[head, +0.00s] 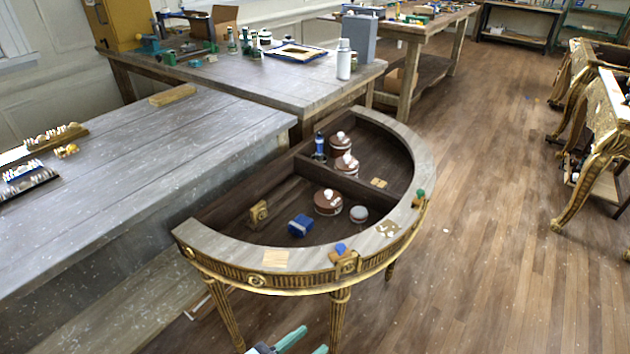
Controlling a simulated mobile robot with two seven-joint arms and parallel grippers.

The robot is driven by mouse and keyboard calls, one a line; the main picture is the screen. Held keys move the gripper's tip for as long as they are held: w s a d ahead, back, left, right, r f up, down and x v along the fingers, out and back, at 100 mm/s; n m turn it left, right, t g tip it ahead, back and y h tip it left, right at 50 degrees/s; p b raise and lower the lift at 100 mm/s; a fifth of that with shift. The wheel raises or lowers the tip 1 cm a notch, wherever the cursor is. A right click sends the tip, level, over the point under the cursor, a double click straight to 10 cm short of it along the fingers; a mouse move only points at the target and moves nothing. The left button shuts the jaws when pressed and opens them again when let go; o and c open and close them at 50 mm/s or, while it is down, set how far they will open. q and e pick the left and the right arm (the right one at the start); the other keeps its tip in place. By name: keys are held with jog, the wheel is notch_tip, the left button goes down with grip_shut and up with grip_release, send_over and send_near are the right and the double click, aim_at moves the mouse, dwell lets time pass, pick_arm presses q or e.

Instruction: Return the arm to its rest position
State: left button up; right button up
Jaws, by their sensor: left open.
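My left gripper (306,345) shows only in part at the bottom edge of the head view. Its two teal fingers are apart, with nothing visible between them. It is in front of and below the gilt half-round console (215,244), apart from it and near its front leg. The rest of my left arm is mostly outside the picture. My right gripper is not in view.
The console's open compartments hold brown pots (327,202), a blue box (300,226) and a blue bottle (319,145). A long grey workbench (130,180) stands close on the left. Wood floor (490,220) is clear to the right, before more gilt consoles (590,150).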

pick_arm(q)
jog(key=s+a+f+n+g+y, duration=0.1)
jog(key=s+a+f+n+y, duration=0.2)
jog(key=s+a, duration=0.6)
jog(key=s+a+f+n+g+y+p, duration=0.1)
jog(key=s+a+f+n+y, duration=0.1)
jog(key=s+a+f+y, duration=0.5)
jog(key=s+a+f, duration=0.2)
jog(key=s, duration=0.1)
jog(key=shift+s+a+f+n+g, duration=0.15)
jog(key=shift+f+n+g, duration=0.05)
jog(key=shift+n+g, duration=0.2)
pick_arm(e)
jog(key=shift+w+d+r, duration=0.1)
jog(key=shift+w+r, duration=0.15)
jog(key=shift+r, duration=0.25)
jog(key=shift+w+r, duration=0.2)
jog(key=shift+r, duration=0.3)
